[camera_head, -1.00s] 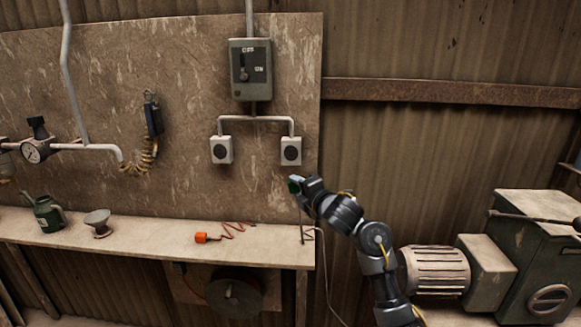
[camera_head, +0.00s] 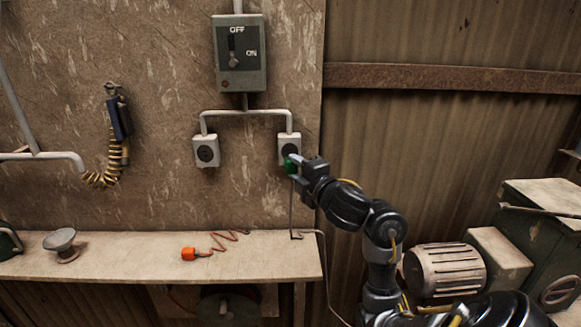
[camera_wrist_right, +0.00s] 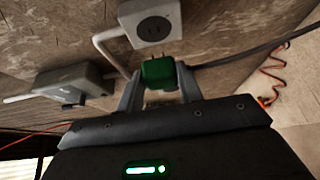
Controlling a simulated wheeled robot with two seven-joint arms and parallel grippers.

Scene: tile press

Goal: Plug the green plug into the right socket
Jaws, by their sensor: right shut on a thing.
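The green plug (camera_head: 291,164) is held in my right gripper (camera_head: 297,167), just below and in front of the right socket (camera_head: 289,142) in the head view. In the right wrist view the green plug (camera_wrist_right: 158,71) sits between the two fingers of my gripper (camera_wrist_right: 158,80). The left socket (camera_head: 206,151) is empty on the wall. My left gripper is not in view.
A grey switch box (camera_head: 240,85) hangs above the sockets, joined by conduit. An orange plug (camera_head: 189,254) with a coiled cord lies on the shelf (camera_head: 140,262). A motor (camera_head: 445,270) is at the lower right.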

